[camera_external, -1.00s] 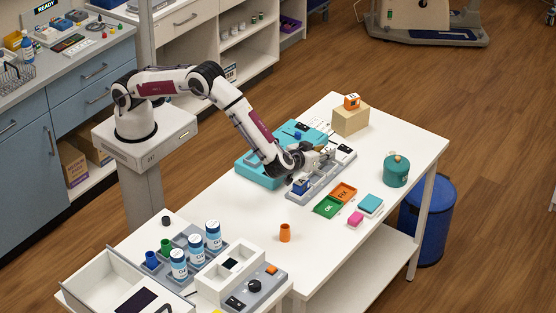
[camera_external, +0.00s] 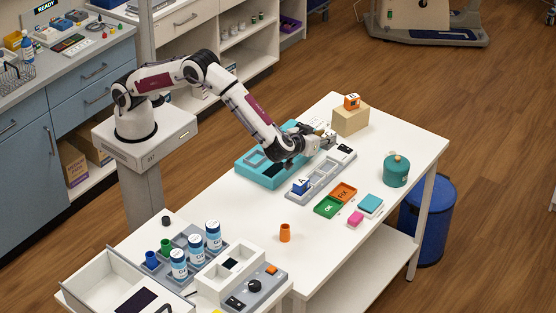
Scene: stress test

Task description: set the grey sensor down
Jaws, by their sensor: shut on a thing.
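My gripper (camera_external: 328,143) is at the end of the arm, over the far part of the grey tray (camera_external: 322,185), close to the teal case (camera_external: 258,177). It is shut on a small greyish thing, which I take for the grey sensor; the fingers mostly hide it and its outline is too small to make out. I cannot tell whether it touches the tray or hangs just above it. A blue block marked A (camera_external: 301,187) sits at the near end of the tray.
A cardboard-coloured box (camera_external: 350,122) with an orange block (camera_external: 352,101) on top stands just right of my gripper. The table's front-middle is mostly clear.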

